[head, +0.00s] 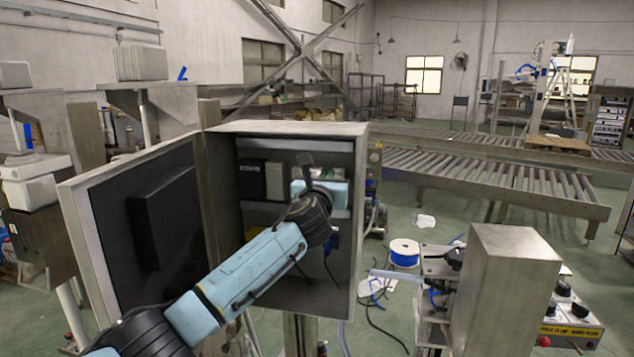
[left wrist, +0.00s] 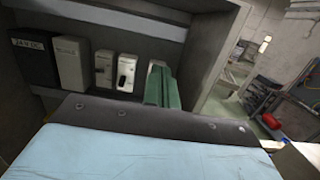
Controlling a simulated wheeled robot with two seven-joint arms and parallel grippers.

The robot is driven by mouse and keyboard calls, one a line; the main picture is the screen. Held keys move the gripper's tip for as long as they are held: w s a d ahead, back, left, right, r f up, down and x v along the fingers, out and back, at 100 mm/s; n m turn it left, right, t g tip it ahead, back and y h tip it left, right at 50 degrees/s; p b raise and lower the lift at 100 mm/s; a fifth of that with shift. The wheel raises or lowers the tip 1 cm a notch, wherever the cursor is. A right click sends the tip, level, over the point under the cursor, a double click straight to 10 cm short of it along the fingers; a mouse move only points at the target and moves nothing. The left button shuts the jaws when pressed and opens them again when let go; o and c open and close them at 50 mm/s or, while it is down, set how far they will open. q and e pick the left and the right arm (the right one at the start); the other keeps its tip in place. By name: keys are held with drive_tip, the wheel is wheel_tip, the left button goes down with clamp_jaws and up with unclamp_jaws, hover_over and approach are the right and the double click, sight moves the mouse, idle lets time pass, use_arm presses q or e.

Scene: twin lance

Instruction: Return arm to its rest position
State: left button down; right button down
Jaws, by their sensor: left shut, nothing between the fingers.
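My left arm reaches from the lower left of the head view into an open grey electrical cabinet (head: 275,130). My left gripper (head: 305,163) is at the cabinet's opening, in front of the row of devices, and is shut with nothing held. Its fingertips are hard to make out. The left wrist view shows a black module (left wrist: 35,55), a grey module (left wrist: 70,62), two small white switches (left wrist: 126,72) and a green block (left wrist: 160,90) just beyond the blue and dark gripper housing. I cannot tell whether the gripper touches any of them. My right gripper is not in view.
The cabinet door (head: 145,220) stands open on the left, close to my forearm. A metal box (head: 505,290) and a control panel (head: 572,318) stand at the right front. A white and blue spool (head: 404,252) and a roller conveyor (head: 490,178) are behind.

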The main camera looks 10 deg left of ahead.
use_arm(q)
drive_tip(key=shift+f, duration=0.1)
